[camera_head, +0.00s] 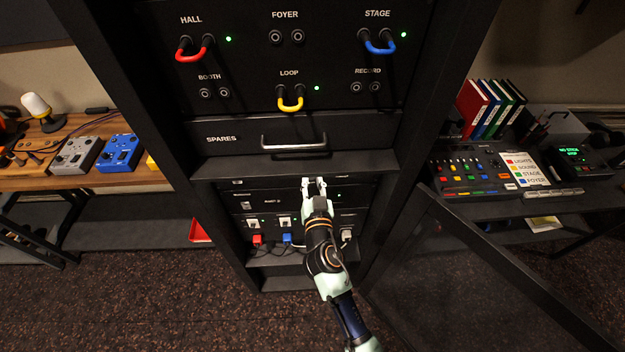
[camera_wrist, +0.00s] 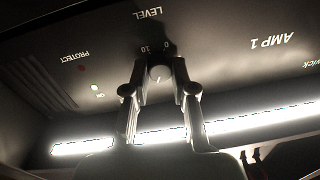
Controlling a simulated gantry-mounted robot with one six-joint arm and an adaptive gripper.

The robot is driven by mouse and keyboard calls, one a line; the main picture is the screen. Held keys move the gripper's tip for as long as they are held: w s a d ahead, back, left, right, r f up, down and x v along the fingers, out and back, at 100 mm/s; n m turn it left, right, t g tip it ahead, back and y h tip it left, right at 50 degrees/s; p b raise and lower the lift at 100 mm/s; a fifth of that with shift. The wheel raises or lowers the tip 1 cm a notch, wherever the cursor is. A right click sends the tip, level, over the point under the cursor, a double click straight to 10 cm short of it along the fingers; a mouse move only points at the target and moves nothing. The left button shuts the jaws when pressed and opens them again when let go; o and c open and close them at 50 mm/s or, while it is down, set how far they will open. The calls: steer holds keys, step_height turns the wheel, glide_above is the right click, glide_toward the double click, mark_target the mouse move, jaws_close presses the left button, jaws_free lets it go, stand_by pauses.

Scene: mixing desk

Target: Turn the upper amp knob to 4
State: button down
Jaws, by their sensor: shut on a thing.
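The upper amp (camera_head: 265,185) is a dark panel in the rack, and the wrist view shows it upside down with the labels AMP 1 (camera_wrist: 271,41) and LEVEL (camera_wrist: 148,13). Its level knob (camera_wrist: 160,74) is small and dark, between the 0 and 10 marks. A short light mark shows near it, but I cannot read the setting. My gripper (camera_head: 314,182) reaches the panel from the front, and in the wrist view its fingertips (camera_wrist: 160,68) are closed on both sides of the knob. The fingers hide part of the knob and scale.
Another amp panel (camera_head: 272,201) lies directly below, with switches and red, blue and white plugs under it. The SPARES drawer (camera_head: 235,141) with its handle is above. Patch cables (camera_head: 290,104) hang higher up. An open dark door (camera_head: 465,270) stands at right.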

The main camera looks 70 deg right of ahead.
steer(key=n+p, duration=0.1)
steer(key=n, duration=1)
steer(key=shift+w+g, duration=0.15)
steer(key=shift+g, duration=0.25)
stand_by(0.4)
steer(key=c, duration=0.9)
jaws_free()
steer(key=shift+c, duration=0.2)
